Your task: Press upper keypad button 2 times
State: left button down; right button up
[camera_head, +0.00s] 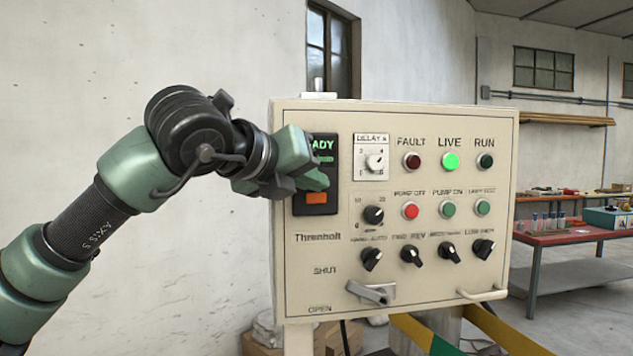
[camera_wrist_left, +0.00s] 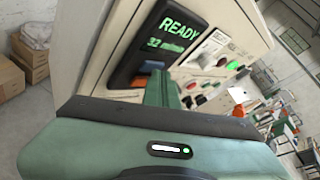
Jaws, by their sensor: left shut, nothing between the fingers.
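A black keypad unit (camera_head: 301,207) with a lit green display is set in the upper left of a cream control panel (camera_head: 335,260). In the left wrist view the display (camera_wrist_left: 172,33) reads READY, with a smaller green line below it. An orange button (camera_head: 317,197) shows under my fingers, and also in the left wrist view (camera_wrist_left: 139,81). A small blue patch (camera_wrist_left: 153,64) shows just above it. My left gripper (camera_head: 322,182) is shut and empty, its tips in front of the keypad. The fingers cover part of the keypad; I cannot tell whether they touch it. My right gripper is not in view.
To the right of the keypad are knobs, coloured buttons and lamps; the LIVE lamp (camera_head: 450,161) glows green. A lever (camera_head: 368,293) and a handle (camera_head: 482,294) stick out low on the panel. A red-topped workbench (camera_head: 570,238) stands behind at right.

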pick_arm(q)
jog(key=shift+s+d+b, duration=0.15)
jog(key=shift+s+b, duration=0.6)
jog(key=shift+b, duration=0.05)
jog(key=s+b, duration=0.1)
jog(key=s, duration=0.1)
jog(key=s+d+b, duration=0.1)
jog(key=s+b, duration=0.1)
jog(key=s, duration=0.1)
jog(key=shift+b, duration=0.3)
jog(key=shift+w+f, duration=0.1)
dwell(0.5)
